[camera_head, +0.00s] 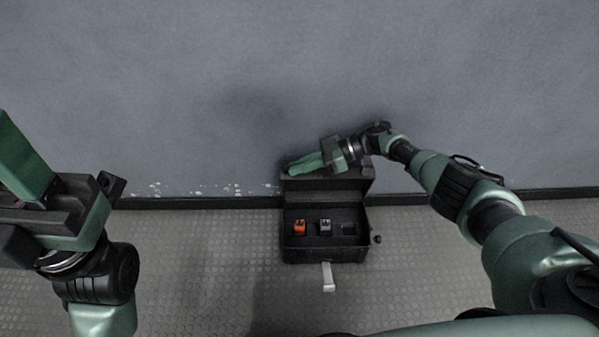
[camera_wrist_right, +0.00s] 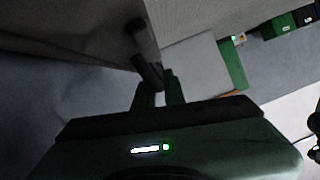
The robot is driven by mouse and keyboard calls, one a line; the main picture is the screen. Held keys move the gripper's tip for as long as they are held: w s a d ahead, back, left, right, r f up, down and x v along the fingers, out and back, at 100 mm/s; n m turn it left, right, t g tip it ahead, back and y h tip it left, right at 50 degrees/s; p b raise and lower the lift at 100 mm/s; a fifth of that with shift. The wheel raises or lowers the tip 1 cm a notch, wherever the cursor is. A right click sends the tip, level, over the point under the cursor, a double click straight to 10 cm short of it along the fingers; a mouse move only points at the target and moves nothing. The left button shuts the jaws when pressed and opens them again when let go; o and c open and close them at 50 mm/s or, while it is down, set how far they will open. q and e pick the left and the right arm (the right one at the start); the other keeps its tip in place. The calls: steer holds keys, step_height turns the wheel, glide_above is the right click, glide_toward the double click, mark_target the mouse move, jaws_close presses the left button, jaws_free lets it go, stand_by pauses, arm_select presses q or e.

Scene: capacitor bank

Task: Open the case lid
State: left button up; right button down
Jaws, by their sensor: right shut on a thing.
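The dark case (camera_head: 324,249) stands on the floor close to the wall. Its lid (camera_head: 350,187) is raised at the back, so the inside shows. My right gripper (camera_head: 290,170) lies along the top of the lid. It is shut on the lid, at a dark narrow part. In the right wrist view, that part (camera_wrist_right: 143,45) runs down to the fingers (camera_wrist_right: 160,93); the exact grip is dim. My left gripper (camera_head: 62,195) is at the left of the head view, far from the case; its fingertips are not clear.
Inside the case are an orange item (camera_head: 299,227) and a grey item (camera_head: 325,227), with a dark recess (camera_head: 349,229) to their right. A pale strip (camera_head: 328,277) sticks out at the case front. The studded floor (camera_head: 200,262) left of it is clear. The wall (camera_head: 230,90) is close behind.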

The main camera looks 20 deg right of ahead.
stand_by(0.3)
steer(key=c, duration=1.8)
jaws_free()
steer(key=shift+o, duration=0.2)
